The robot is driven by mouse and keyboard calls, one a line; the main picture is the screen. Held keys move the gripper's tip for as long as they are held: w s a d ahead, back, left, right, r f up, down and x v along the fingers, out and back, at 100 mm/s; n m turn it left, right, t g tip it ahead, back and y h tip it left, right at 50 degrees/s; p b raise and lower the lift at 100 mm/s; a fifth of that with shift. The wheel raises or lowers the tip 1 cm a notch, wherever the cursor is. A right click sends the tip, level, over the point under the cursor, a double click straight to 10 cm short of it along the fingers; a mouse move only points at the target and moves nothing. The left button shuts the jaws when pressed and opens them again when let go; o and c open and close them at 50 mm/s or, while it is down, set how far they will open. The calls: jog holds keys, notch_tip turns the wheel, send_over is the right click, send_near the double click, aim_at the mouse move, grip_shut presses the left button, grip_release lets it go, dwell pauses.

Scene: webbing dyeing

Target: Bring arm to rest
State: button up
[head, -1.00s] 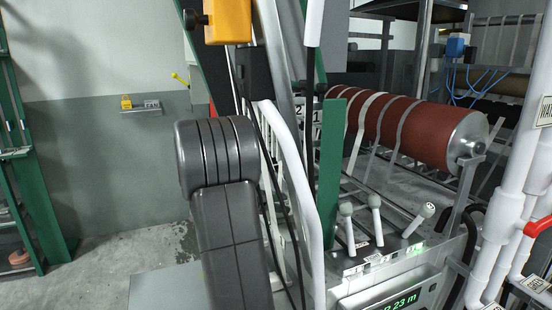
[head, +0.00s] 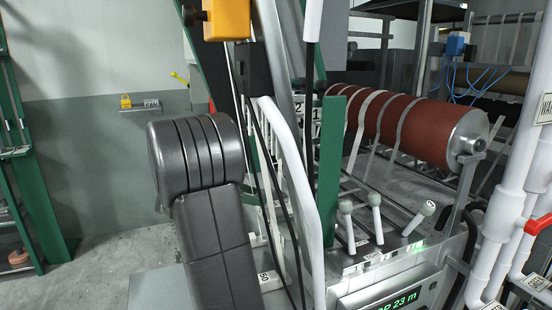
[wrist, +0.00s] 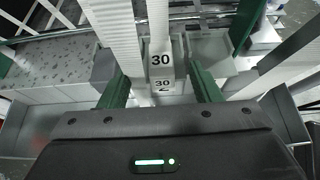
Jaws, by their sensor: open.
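My arm, dark grey with ribbed bands at its bend (head: 195,155), stands in the middle-left of the head view, in front of the machine frame. The head view does not show my gripper. In the wrist view, my gripper (wrist: 162,88) shows as a dark body along the bottom with two green fingers set apart. Nothing is held between the fingers. Beyond them are white plates marked 30 (wrist: 160,60) and pale webbing strips (wrist: 115,35). I cannot tell how far the fingertips are from these.
A red-brown roller (head: 405,125) with pale webbing straps lies at the back right. A panel with several levers (head: 375,220) and a green display (head: 395,300) stands in front. White pipes (head: 510,190) rise at the right. Open floor (head: 100,265) lies at the left.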

aim_at(276, 204)
jog(key=x, duration=0.5)
jog(key=p+x, duration=0.1)
jog(key=x, duration=0.1)
jog(key=shift+w+d+r, duration=0.15)
jog(key=shift+d+r, duration=0.15)
jog(key=shift+d, duration=0.1)
notch_tip(276, 204, up, 11)
jog(key=p, duration=0.4)
jog(key=shift+p, duration=0.35)
jog(key=shift+f, duration=0.1)
